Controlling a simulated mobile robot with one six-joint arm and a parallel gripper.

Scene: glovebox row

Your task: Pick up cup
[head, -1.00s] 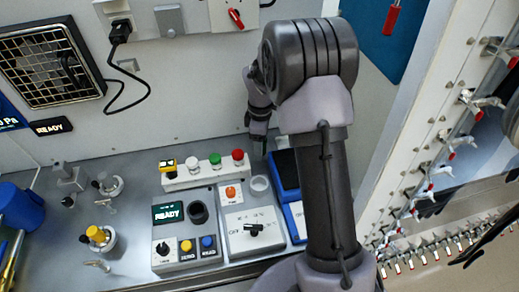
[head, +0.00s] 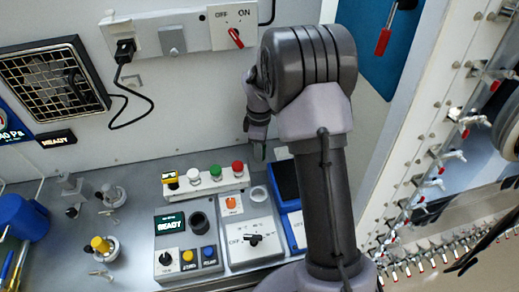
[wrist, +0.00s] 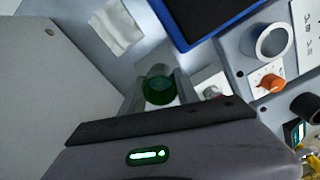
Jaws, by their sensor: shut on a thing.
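In the wrist view a small clear cup (wrist: 159,88) with a green inside or green contents sits between the fingers of my gripper (wrist: 160,97). The fingers are shut on it, one on each side. The lower part of the cup is hidden behind the gripper body. In the head view my gripper (head: 258,150) points down above the back right of the bench. The cup cannot be made out there.
A white ring-shaped holder (head: 259,193), a blue-edged dark pad (head: 285,180) and a switch box (head: 252,242) stand below my gripper. A dark round holder (head: 199,222) is further left. A wall with clamps (head: 440,170) rises at right.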

